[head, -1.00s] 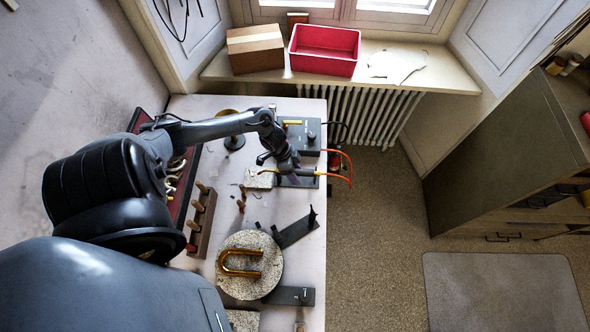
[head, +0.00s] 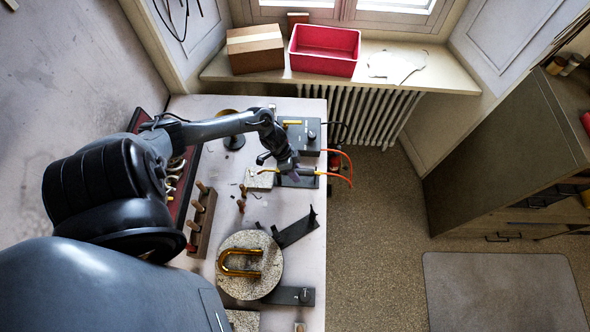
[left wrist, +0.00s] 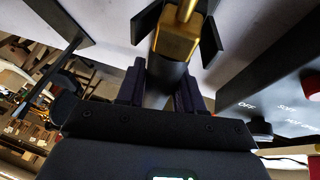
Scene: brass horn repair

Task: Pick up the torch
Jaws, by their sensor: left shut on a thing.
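The torch (head: 303,171) lies near the right edge of the bench in the head view, with a brass tip to the left and an orange hose to the right. In the left wrist view its brass body (left wrist: 176,42) and dark grip stand between my fingers. My left gripper (head: 287,167) is over the torch and shut on it; the fingers also show in the left wrist view (left wrist: 160,88). Dark upright plates of a holder (left wrist: 208,38) flank the torch there. Part of the torch is hidden by the gripper. My right gripper is not in view.
A dark control box (head: 301,137) stands just behind the torch. A round stone disc (head: 231,285) with a brass U-shaped tube (head: 240,262) lies toward the front. A wooden peg rack (head: 203,222) stands to the left. The bench's right edge is close to the torch.

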